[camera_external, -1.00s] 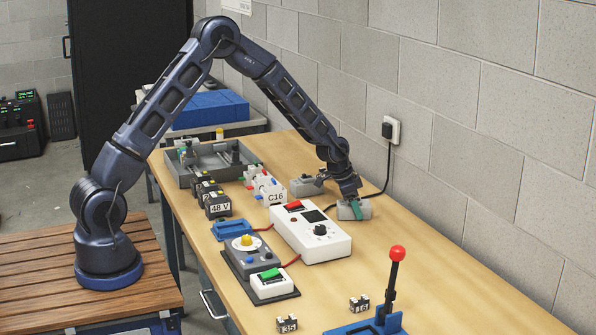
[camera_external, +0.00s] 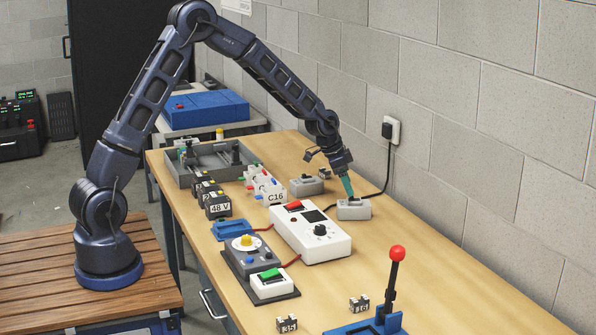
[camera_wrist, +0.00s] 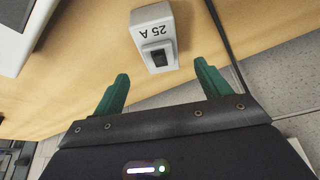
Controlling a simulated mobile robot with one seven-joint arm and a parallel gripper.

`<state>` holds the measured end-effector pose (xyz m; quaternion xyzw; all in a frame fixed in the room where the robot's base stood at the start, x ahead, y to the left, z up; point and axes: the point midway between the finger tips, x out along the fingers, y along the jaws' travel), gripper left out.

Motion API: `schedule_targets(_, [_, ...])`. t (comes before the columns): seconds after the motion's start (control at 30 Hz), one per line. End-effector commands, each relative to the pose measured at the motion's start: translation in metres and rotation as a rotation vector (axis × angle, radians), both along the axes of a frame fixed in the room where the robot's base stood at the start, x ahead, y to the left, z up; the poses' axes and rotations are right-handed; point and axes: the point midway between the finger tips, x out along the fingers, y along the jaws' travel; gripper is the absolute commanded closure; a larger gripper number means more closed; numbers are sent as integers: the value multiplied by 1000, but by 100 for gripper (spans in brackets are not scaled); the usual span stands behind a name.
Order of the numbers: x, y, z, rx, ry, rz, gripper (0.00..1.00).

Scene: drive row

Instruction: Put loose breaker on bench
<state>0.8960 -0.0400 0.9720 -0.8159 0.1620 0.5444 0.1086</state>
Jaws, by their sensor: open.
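A grey-white breaker box (camera_external: 353,211) with a black rocker switch sits on the wooden bench (camera_external: 400,262), near the wall. In the wrist view this breaker (camera_wrist: 153,55) reads "25 A" and lies just beyond my fingertips, in line with the gap between them. My gripper (camera_external: 347,187) has green fingers and is just above it. In the wrist view my gripper (camera_wrist: 161,72) is open, with nothing between the fingers. A second, similar grey box (camera_external: 306,187) stands further back. I cannot tell from its face whether it is a breaker.
A white meter box (camera_external: 312,236) stands left of the breaker. White "C16" units (camera_external: 274,196), black "48 V" blocks (camera_external: 217,207) and a grey tray (camera_external: 190,174) are behind. A red-knobbed lever (camera_external: 397,255) stands in front. A cable runs to a wall socket (camera_external: 392,130).

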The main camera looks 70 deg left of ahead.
Motion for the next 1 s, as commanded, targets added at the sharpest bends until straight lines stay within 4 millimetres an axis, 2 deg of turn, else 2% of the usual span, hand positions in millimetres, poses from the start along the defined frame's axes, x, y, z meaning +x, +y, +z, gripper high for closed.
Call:
schedule_targets(0.1, [-6, 3, 16, 0, -1, 0, 24])
schedule_targets(0.37, [-14, 4, 34, 1, 1, 0, 24])
schedule_targets(0.47, [-23, 1, 48, 8, 0, 3, 24])
schedule_targets(0.67, [-65, -11, 98, 30, 5, 27, 24])
schedule_targets(1.0, [-156, -28, 177, 59, 10, 91, 24])
